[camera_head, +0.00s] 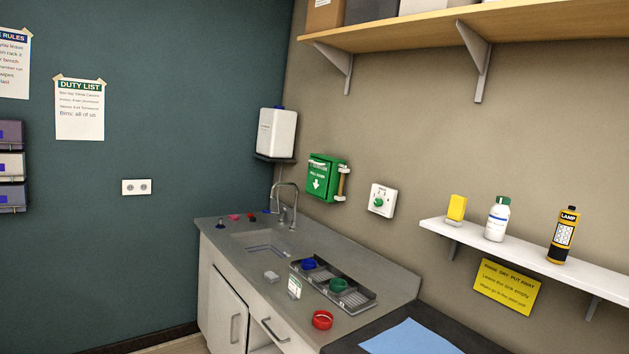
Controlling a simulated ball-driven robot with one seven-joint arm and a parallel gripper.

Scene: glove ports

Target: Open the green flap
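A green wall box (321,178) hangs on the beige wall, right of the sink tap and above the counter. Its green front carries white lettering and a white arrow pointing down, and it is the only thing here that looks like a green flap. The front appears closed, lying flat against the box. A pale brown upright piece (342,183) with light ends is at its right side. My gripper is not in view, so its state does not show.
A grey counter (375,282) with a sink and tap (284,204) runs below the box. On it are a rack (335,283) with a blue and a green item, and a red ring (322,320). A white shelf (540,268) with bottles juts out at right.

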